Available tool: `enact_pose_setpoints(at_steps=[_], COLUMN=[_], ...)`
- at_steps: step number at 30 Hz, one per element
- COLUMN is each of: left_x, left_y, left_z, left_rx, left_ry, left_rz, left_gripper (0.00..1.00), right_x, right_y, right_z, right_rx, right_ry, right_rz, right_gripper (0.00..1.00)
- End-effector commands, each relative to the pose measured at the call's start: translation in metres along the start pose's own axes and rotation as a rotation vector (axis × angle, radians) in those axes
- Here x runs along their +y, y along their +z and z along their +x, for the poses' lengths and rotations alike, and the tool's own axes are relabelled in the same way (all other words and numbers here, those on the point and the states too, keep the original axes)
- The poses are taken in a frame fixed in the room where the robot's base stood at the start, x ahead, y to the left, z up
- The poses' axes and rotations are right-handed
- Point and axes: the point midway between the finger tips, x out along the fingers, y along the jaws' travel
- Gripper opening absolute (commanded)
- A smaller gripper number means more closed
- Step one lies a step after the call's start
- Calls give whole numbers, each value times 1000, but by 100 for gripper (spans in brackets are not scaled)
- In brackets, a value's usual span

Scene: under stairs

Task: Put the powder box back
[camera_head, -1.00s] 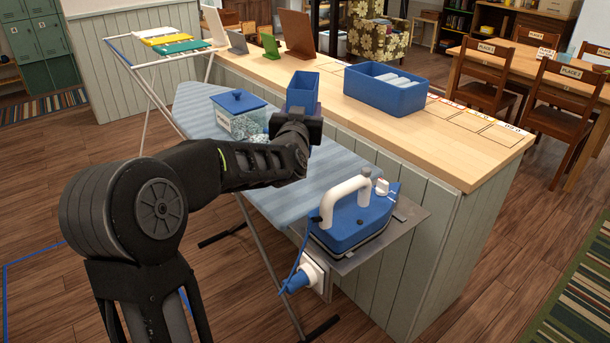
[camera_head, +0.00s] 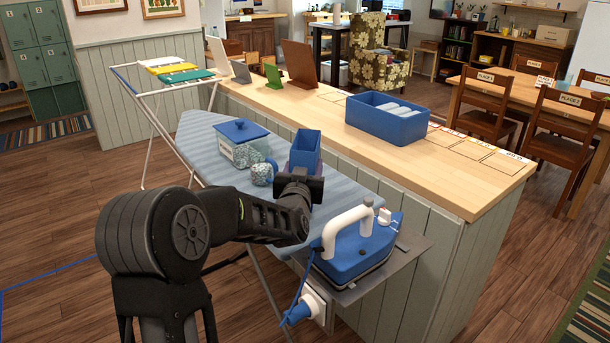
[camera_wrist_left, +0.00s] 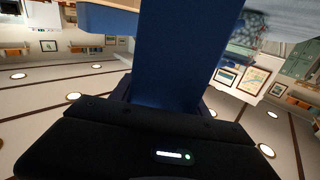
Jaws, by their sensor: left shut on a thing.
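A tall blue open-topped box (camera_head: 305,150), which I take as the powder box, stands upright in my left gripper (camera_head: 300,184). The gripper is shut on it, over the ironing board and beside the counter. I cannot tell whether its base touches the board. In the left wrist view the blue box (camera_wrist_left: 185,50) fills the middle, rising from the dark gripper (camera_wrist_left: 165,100). My right gripper is not in view.
The striped ironing board (camera_head: 205,135) holds a blue-lidded clear container (camera_head: 243,142) and a speckled round bottle (camera_head: 263,173). A blue iron (camera_head: 355,245) sits at the near end. The counter (camera_head: 300,105) bears a blue bin (camera_head: 385,120); its middle is largely clear.

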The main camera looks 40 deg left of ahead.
Motion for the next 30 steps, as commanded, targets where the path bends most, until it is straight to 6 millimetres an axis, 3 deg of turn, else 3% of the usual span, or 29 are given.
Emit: enact_pose_setpoints(at_steps=[5, 14, 15, 23, 30], left_x=[1, 1, 1, 1, 1], left_y=[21, 23, 25, 25, 25], left_z=[0, 0, 0, 0, -1], left_rx=[3, 4, -1, -1, -1], left_ry=[0, 0, 0, 0, 0], left_rz=[1, 0, 0, 0, 0], left_gripper=[0, 0, 56, 76, 76], right_x=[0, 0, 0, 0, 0], right_y=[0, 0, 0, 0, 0], right_z=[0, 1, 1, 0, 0], right_rx=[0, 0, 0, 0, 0], right_ry=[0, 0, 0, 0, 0], right_rz=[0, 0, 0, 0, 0], right_gripper=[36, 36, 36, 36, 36])
